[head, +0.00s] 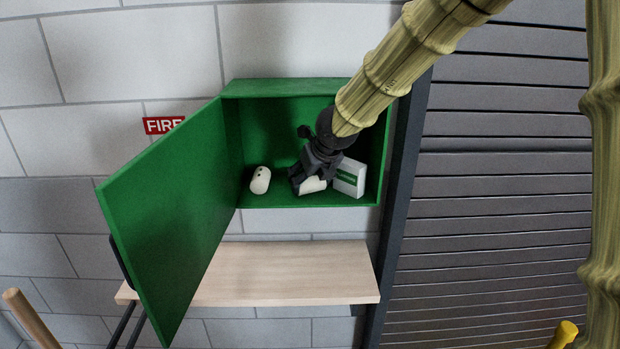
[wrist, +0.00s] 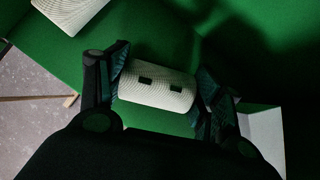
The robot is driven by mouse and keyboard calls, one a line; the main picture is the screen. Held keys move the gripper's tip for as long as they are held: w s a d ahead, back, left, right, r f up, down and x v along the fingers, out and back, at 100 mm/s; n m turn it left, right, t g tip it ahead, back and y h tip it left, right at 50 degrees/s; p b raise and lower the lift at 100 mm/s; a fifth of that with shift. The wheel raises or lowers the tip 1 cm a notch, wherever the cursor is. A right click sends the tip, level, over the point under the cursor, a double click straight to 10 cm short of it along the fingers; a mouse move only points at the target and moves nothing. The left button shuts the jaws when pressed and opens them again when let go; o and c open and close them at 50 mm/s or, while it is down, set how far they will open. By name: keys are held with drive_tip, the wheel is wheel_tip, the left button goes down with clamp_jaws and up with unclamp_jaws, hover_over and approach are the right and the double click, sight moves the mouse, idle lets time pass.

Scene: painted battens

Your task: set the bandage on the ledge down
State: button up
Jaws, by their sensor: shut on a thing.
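My gripper (head: 306,187) is inside the open green cabinet (head: 301,86), shut on a white bandage roll. In the head view the gripper partly hides this bandage (head: 313,185). It is low, near the cabinet floor; I cannot tell whether it touches it. The ledge (head: 280,273) is a pale wooden shelf below the cabinet, and its visible top is bare.
A second white roll (head: 260,180) stands left in the cabinet. A white and green box (head: 349,177) is close on the gripper's right. The cabinet door (head: 165,215) hangs open to the left, in front of the ledge's left part. A red FIRE sign (head: 163,125) is on the wall.

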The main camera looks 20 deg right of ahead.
drive_tip(key=o, duration=0.6)
drive_tip(key=shift+r, duration=0.1)
drive_tip(key=shift+b+v, duration=0.45)
drive_tip(key=shift+v, duration=3.3)
